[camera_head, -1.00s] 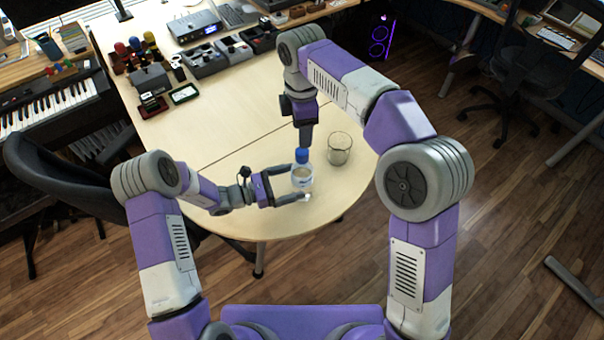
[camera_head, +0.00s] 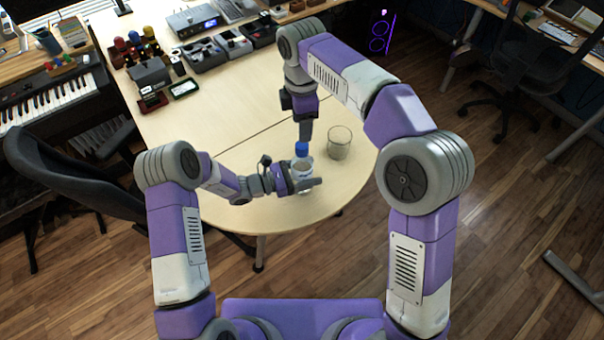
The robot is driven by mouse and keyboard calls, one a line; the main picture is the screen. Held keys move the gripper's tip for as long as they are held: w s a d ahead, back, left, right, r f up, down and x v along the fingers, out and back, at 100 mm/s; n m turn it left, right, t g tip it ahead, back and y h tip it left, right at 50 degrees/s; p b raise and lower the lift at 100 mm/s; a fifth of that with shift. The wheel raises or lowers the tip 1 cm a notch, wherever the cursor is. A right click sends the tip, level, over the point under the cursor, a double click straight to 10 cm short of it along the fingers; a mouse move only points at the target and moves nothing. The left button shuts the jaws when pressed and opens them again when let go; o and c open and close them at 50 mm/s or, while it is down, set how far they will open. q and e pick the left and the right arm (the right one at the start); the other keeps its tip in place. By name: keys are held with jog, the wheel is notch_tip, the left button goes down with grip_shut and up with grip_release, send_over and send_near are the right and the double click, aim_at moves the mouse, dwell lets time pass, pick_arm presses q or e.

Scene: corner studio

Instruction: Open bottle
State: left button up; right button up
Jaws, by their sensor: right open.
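A clear bottle (camera_head: 303,168) with a blue cap (camera_head: 301,149) stands upright on the round end of the wooden table (camera_head: 255,213). My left gripper (camera_head: 308,182) reaches in from the left at the height of the bottle's lower body. A finger crosses in front of the bottle and hides part of it. Whether the fingers press on the bottle is not clear. My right gripper (camera_head: 305,132) is open and points down, close to the cap and just behind it in the view. Its fingertips are small and partly hidden by the cap.
An empty clear glass (camera_head: 339,143) stands right of the bottle, near my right gripper. A dark chair (camera_head: 75,170) is at the left. The table's middle is clear.

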pick_arm(q)
jog(key=c, duration=0.9)
grip_shut()
pick_arm(e)
jog(key=m, duration=0.6)
jog(key=shift+f, duration=0.15)
jog(key=m, duration=0.6)
jog(key=shift+f, duration=0.15)
jog(key=m, duration=0.4)
jog(key=shift+s, duration=0.1)
jog(key=m, duration=1.1)
jog(key=shift+m, duration=0.4)
jog(key=m, duration=0.5)
jog(key=shift+a+m, duration=0.1)
jog(key=shift+m, duration=0.3)
jog(key=m, duration=0.9)
jog(key=shift+m, duration=0.4)
jog(key=m, duration=0.5)
jog(key=shift+r+m, duration=0.3)
jog(key=shift+m, duration=0.1)
jog(key=shift+f, duration=4)
